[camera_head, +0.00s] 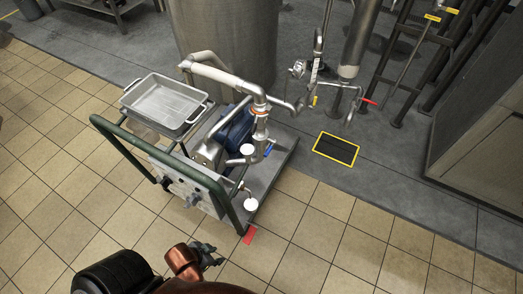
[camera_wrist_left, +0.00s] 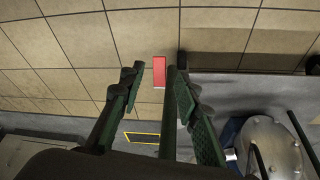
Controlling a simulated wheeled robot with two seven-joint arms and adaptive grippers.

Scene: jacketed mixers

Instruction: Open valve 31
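No number is readable, so I cannot tell which valve is 31. In the head view, a red-handled valve (camera_head: 368,101) sits on the pipes right of the tank, and a blue handle (camera_head: 268,149) is on the cart's vertical pipe. My left gripper (camera_head: 212,256) is low in front of the cart, apart from both handles. In the left wrist view its two fingers (camera_wrist_left: 157,88) are spread, with a dark green bar (camera_wrist_left: 168,120) showing between them; I cannot tell whether it touches them. My right gripper is not in view.
The pump cart has a green tube rail (camera_head: 160,152) at its front and a grey tray (camera_head: 163,103) on top. A red tag (camera_head: 249,236) lies by its corner. A yellow-edged floor grate (camera_head: 336,149) is to the right.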

